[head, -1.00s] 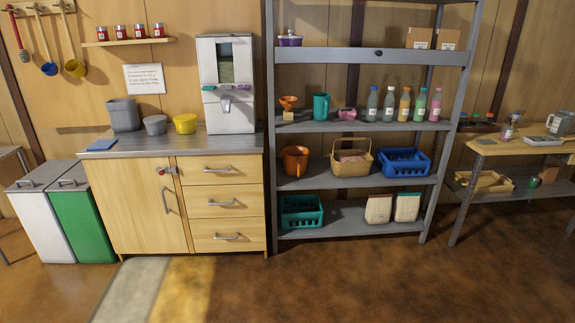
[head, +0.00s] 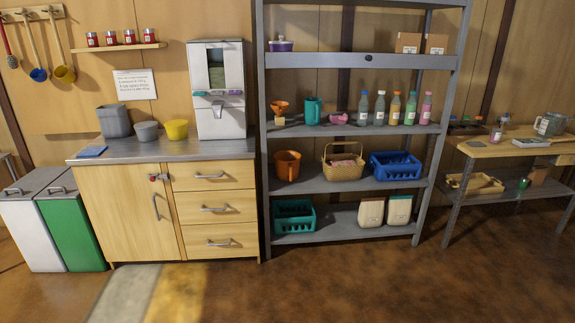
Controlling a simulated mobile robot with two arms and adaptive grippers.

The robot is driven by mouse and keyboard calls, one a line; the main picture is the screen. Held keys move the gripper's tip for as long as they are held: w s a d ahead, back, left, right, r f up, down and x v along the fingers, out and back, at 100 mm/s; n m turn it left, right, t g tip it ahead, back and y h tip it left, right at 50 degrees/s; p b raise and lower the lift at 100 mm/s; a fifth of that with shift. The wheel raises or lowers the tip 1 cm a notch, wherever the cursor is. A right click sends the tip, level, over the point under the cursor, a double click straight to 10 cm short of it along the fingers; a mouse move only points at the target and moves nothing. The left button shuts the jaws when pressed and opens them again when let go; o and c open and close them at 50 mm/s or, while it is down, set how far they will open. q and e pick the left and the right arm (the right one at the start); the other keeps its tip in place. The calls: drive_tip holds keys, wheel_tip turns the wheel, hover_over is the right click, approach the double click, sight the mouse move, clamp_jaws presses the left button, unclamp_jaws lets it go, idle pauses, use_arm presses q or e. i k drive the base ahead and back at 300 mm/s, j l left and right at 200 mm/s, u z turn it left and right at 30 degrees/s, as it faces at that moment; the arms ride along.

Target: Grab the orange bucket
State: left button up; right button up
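The orange bucket (head: 288,165) stands upright on the left part of a middle shelf of the grey metal shelving unit (head: 350,187). It is left of a tan wicker basket (head: 342,172). A smaller orange funnel-like item (head: 280,107) is on the shelf above it. Neither of my grippers shows in the head view.
A blue crate (head: 395,166) shares the bucket's shelf; a teal crate (head: 293,217) is below. A wooden cabinet (head: 135,212) stands left of the shelving, with white and green bins (head: 75,237) beside it. A wooden table (head: 515,147) is at right. The brown floor in front is clear.

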sight(286, 163)
drive_tip(key=i+l, duration=0.1)
drive_tip(key=i, duration=0.7)
drive_tip(key=i+l, duration=0.1)
drive_tip(key=i, duration=0.7)
drive_tip(key=j+u, duration=0.05)
